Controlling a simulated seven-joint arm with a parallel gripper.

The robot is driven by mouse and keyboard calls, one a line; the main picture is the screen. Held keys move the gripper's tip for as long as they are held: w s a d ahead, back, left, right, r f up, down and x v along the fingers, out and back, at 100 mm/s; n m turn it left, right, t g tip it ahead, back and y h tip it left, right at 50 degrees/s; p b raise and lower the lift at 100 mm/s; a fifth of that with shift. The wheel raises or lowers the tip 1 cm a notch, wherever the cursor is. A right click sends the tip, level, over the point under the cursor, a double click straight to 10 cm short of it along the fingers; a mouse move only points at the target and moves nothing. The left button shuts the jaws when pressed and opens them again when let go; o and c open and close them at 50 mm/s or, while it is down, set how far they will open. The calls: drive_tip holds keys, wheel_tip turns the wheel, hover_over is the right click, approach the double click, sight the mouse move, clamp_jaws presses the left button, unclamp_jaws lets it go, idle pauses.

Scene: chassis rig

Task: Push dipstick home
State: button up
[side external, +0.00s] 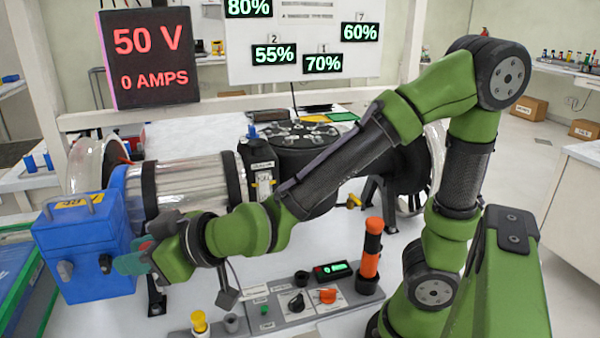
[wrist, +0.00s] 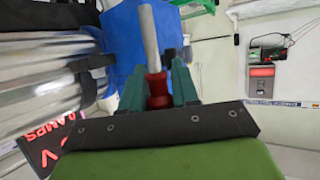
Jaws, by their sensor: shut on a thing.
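My gripper (wrist: 159,84) has teal fingers and is shut on a piece with a red handle (wrist: 157,88) and a pale grey rod (wrist: 149,35), which looks like the dipstick. In the wrist view the rod points away from me across the blue box (wrist: 120,30). I cannot tell whether its far end is inside anything. In the side view my gripper (side external: 122,264) is low at the left, right beside the front of the blue box (side external: 85,230). The held piece is hidden there by the fingers.
A silver cylinder (side external: 185,185) with black bands lies behind my wrist, joined to a black housing (side external: 310,165). A control panel (side external: 260,318) with knobs, an orange and black upright cylinder (side external: 370,250) and a yellow knob (side external: 198,318) stand at the front.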

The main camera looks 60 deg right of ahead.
drive_tip(key=shift+r+n, duration=0.3)
drive_tip(key=shift+r, duration=0.4)
drive_tip(key=shift+w+d+r+y, duration=0.1)
drive_tip(key=shift+d+r+y, duration=0.1)
drive_tip(key=shift+r, duration=0.25)
drive_tip(key=shift+d+r+y, duration=0.15)
drive_tip(key=shift+r+y, duration=0.05)
drive_tip(key=shift+r, duration=0.25)
drive_tip(key=shift+w+d+r+m+h, duration=0.9)
drive_tip(key=shift+d+r+m+h, duration=0.55)
drive_tip(key=shift+d+r, duration=7.9)
drive_tip(key=s+d+f+n+y, duration=0.1)
drive_tip(key=d+f+n+y, duration=0.2)
drive_tip(key=d, duration=0.6)
drive_tip(key=shift+s+d+f, duration=0.15)
drive_tip(key=shift+d+f, duration=0.2)
